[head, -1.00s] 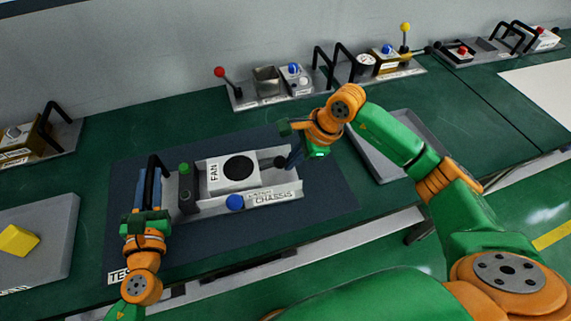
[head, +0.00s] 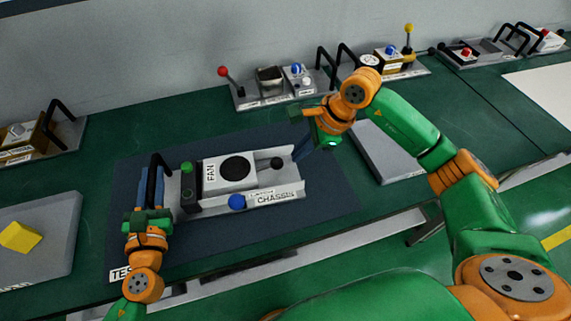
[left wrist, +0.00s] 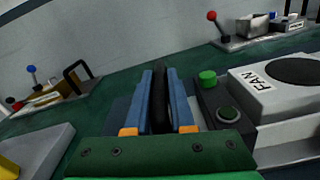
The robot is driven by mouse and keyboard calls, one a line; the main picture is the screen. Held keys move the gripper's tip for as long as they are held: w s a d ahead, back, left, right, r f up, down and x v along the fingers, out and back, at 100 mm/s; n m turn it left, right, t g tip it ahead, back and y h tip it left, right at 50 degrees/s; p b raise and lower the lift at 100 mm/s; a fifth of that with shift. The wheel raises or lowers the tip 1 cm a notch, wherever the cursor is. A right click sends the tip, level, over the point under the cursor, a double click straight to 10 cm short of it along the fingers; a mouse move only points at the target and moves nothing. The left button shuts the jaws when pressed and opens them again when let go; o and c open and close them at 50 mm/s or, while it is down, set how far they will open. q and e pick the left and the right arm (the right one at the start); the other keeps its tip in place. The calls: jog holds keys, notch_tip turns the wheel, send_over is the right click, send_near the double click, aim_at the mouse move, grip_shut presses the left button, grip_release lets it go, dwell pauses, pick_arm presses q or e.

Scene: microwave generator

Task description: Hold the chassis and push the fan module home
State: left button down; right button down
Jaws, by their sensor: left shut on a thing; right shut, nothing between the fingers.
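The grey chassis (head: 290,190) lies on the dark mat. The white fan module (head: 215,186), with a black round grille, sits inside it, close to the black block with the green button (head: 187,168). In the left wrist view the fan module (left wrist: 265,99) is right beside that block; I cannot tell if they touch. A dark knob (head: 277,163) sticks out at the fan's right. My left gripper (head: 151,183) is shut on the black chassis handle (left wrist: 160,98) at the left end. My right gripper (head: 302,149) is shut and empty, apart from the knob, near the chassis's right end.
A grey tray (head: 385,165) lies right of the mat, partly behind my right arm. Another tray (head: 60,215) with a yellow block (head: 20,237) is at left. Fixtures with handles and levers (head: 265,100) line the wall. The mat in front is clear.

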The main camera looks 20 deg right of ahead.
pick_arm(q)
jog(key=shift+f, duration=0.1)
jog(key=c, duration=0.8)
grip_release()
jog(key=shift+o, duration=0.6)
jog(key=shift+w, duration=0.15)
pick_arm(e)
jog(key=v, duration=1.2)
